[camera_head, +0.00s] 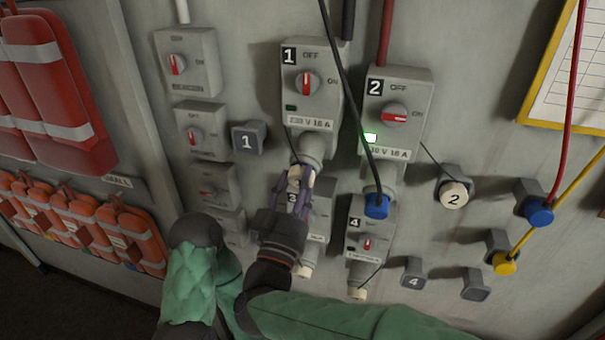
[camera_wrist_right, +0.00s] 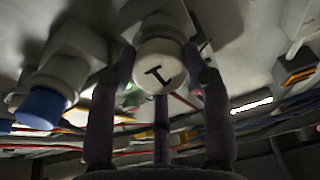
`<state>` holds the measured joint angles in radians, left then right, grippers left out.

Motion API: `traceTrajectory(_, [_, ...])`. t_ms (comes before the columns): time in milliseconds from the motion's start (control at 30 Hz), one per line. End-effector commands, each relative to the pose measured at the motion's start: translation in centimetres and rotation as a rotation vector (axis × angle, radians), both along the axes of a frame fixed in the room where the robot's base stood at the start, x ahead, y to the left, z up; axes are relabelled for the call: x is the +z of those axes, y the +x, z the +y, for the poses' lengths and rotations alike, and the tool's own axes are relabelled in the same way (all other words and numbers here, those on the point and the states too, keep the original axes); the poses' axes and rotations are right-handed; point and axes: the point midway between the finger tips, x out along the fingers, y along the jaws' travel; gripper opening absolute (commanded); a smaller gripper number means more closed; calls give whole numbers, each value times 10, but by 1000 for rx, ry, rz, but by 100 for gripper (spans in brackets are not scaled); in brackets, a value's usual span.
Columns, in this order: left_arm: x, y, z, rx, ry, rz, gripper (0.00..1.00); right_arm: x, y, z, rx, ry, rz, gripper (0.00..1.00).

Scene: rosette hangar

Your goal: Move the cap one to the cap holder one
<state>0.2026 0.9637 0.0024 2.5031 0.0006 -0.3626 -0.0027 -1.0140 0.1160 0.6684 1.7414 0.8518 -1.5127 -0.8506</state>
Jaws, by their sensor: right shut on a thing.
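Cap one (camera_head: 294,172) is a cream round cap at the lower mouth of the socket under switch box 1 (camera_head: 309,86). In the right wrist view cap one (camera_wrist_right: 160,72) shows its "1" mark and sits between my fingers. My right gripper (camera_head: 301,190) is shut on it from below. I cannot tell whether the cap is still seated on the socket or just clear of it. Cap holder one (camera_head: 247,139) is a grey block marked "1" on the wall, left of the cap and a little higher, with nothing on it.
Switch box 2 (camera_head: 398,98), with a green light, has a blue plug (camera_head: 377,206) below it. Cap two (camera_head: 453,195) sits on its holder at right. A dark cable hangs close right of my gripper. Box 3 (camera_head: 318,211) is just behind my gripper.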

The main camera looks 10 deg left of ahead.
Motion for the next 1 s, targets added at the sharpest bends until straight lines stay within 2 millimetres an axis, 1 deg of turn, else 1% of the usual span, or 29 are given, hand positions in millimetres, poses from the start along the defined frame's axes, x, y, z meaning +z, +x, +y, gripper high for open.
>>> traceTrajectory(1000, [-12,0,0,0,0,0,40,-12,-33,2,1,0,-1,0])
